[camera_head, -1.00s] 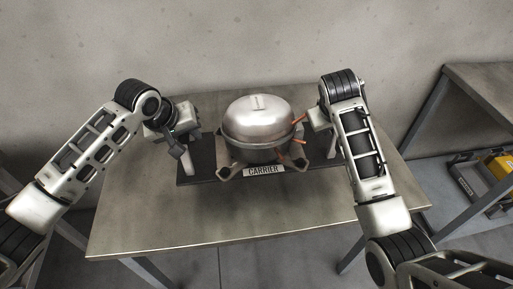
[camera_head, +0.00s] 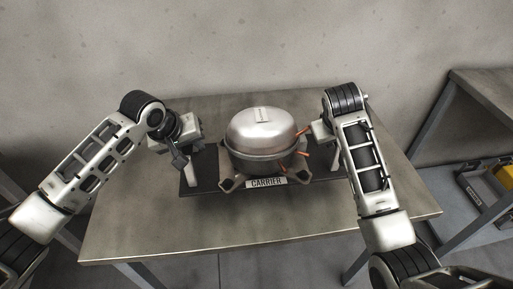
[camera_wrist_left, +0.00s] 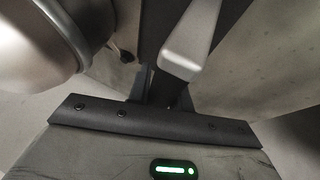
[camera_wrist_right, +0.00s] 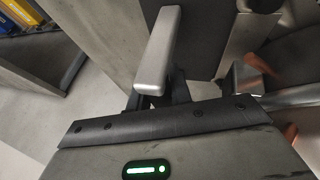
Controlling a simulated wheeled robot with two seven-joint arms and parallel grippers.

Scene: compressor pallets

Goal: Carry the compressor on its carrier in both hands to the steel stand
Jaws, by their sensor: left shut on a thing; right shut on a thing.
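The compressor (camera_head: 262,134) is a silver dome with copper pipe stubs on its right side. It sits upright on the dark carrier (camera_head: 207,172), which has a CARRIER label on its front edge. The carrier is over the steel table (camera_head: 150,225); I cannot tell whether it touches the top. My left gripper (camera_head: 188,158) is shut on the carrier's left handle (camera_wrist_left: 192,40). My right gripper (camera_head: 325,135) is shut on the carrier's right handle (camera_wrist_right: 158,50). The compressor also shows in the left wrist view (camera_wrist_left: 40,45). The fingertips are largely hidden.
Another steel table (camera_head: 485,85) stands at the right edge, with a tray (camera_head: 480,185) holding yellow things below it. A plain grey wall (camera_head: 230,40) rises behind. The front of the table under the carrier is bare.

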